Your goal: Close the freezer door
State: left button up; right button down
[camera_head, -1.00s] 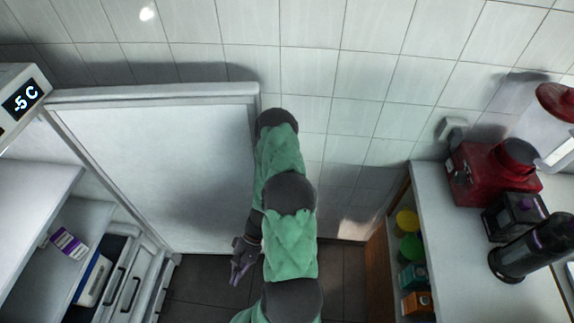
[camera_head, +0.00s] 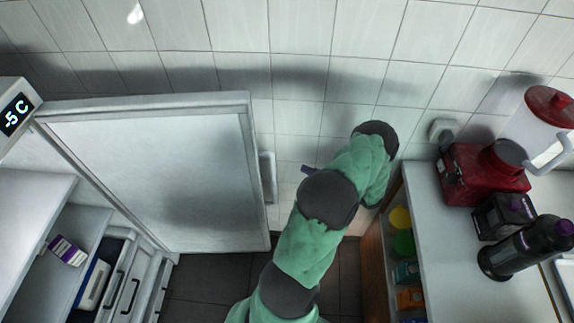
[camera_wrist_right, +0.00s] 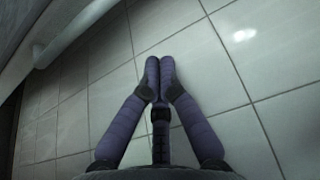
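The white freezer door (camera_head: 150,175) stands wide open in the head view, its inner face toward me. A pale vertical handle (camera_head: 268,178) shows past its right edge. In the right wrist view, a white bar (camera_wrist_right: 75,32), apparently the handle, runs along a pale panel at the upper left. My right gripper (camera_wrist_right: 160,75) is shut and empty, its purple fingers meeting at the tips. In the head view only a small purple part of the right gripper (camera_head: 308,169) shows right of the handle, apart from it; my green-sleeved arm hides the rest. My left gripper is out of view.
The freezer's shelves and drawers (camera_head: 122,290) are at the left, with a purple-white box (camera_head: 67,250) inside. A tiled wall (camera_head: 330,60) is behind. Dark floor (camera_head: 200,285) lies between.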

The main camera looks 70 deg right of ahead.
jog(key=w+a+b, duration=0.1)
jog(key=w+a, duration=0.1)
jog(key=w, duration=0.7)
jog(key=shift+a, duration=0.3)
